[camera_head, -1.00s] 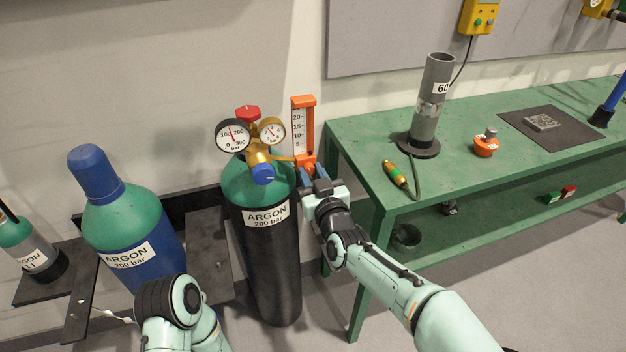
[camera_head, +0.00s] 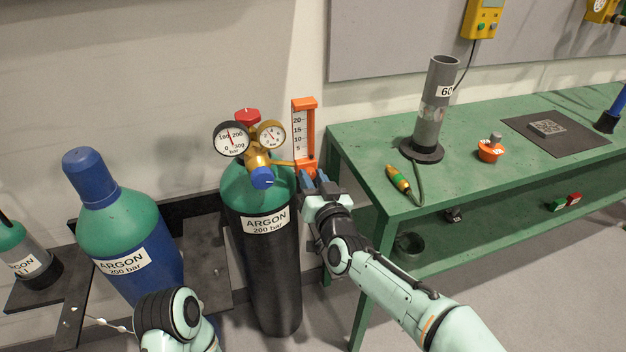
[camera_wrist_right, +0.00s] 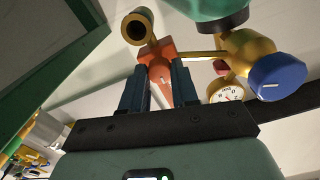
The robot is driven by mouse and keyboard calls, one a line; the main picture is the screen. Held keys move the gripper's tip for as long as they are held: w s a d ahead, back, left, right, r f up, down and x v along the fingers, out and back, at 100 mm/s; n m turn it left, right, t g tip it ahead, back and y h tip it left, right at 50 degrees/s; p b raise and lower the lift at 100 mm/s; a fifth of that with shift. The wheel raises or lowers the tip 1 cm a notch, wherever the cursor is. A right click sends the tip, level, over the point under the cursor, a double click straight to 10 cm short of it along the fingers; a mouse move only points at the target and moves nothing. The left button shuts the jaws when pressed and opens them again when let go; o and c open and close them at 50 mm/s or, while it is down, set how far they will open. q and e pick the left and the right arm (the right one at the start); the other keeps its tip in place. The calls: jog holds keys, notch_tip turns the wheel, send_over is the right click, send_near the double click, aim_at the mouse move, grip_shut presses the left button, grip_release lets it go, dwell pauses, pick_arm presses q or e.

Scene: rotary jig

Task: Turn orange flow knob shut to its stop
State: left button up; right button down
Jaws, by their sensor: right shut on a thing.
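The orange flowmeter (camera_head: 305,132) with its numbered scale stands beside the brass regulator (camera_head: 258,160) on the argon cylinder (camera_head: 262,255). The orange flow knob (camera_head: 309,171) is at the flowmeter's lower end, mostly hidden by my right gripper (camera_head: 313,180). My right gripper is shut on the knob. In the right wrist view orange (camera_wrist_right: 159,72) shows between the two dark fingers of the gripper (camera_wrist_right: 159,66). The knob's turn angle cannot be read. My left arm shows at the bottom left, but its gripper is out of view.
The blue regulator knob (camera_head: 263,178) is close to the left of my right gripper. The green bench (camera_head: 365,150) stands just to the right. A second argon cylinder (camera_head: 125,225) stands at the left. Bare wall lies behind the flowmeter.

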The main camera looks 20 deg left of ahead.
jog(key=c, duration=0.9)
grip_release()
jog(key=shift+o, duration=0.2)
pick_arm(q)
jog(key=shift+w+d+r+t+p, duration=0.15)
jog(key=shift+w+r+t+p, duration=0.2)
jog(key=shift+w+r, duration=0.5)
pick_arm(e)
jog(key=v, duration=1.3)
jog(key=shift+s, duration=0.2)
jog(key=shift+d, duration=0.2)
